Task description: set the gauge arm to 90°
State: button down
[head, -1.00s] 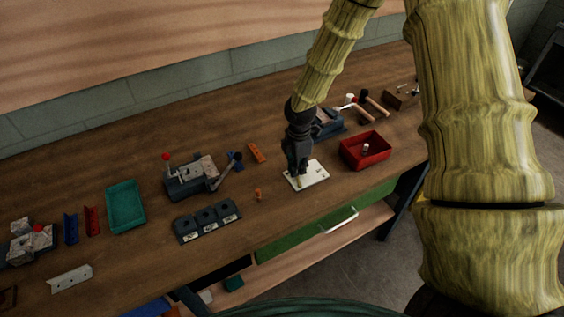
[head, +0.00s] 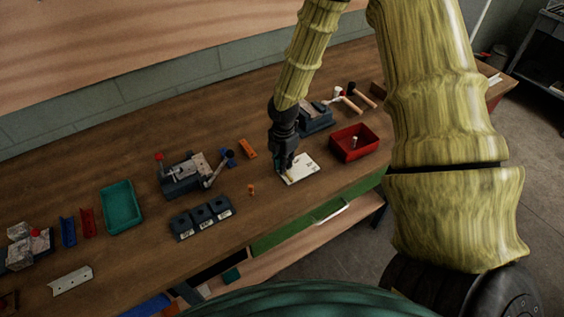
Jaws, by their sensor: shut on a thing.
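A white gauge plate (head: 305,169) with small dark marks lies on the workbench right of centre. My gripper (head: 283,172) points down at the plate's left edge, with its fingers close to the plate. It is shut on a small yellowish piece (head: 289,178), which looks like the gauge arm. The fingers hide most of this piece, and its angle on the plate cannot be read.
A red bin (head: 355,151) stands right of the plate, and a dark vise-like fixture (head: 316,118) stands behind it. Dark labelled blocks (head: 202,217) and an orange peg (head: 251,189) are to the left. Bare wood (head: 262,215) lies in front.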

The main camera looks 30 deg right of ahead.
jog(key=shift+w+r, duration=0.1)
jog(key=c, duration=1.4)
grip_release()
jog(key=shift+d+r, duration=0.1)
jog(key=shift+r, duration=5.85)
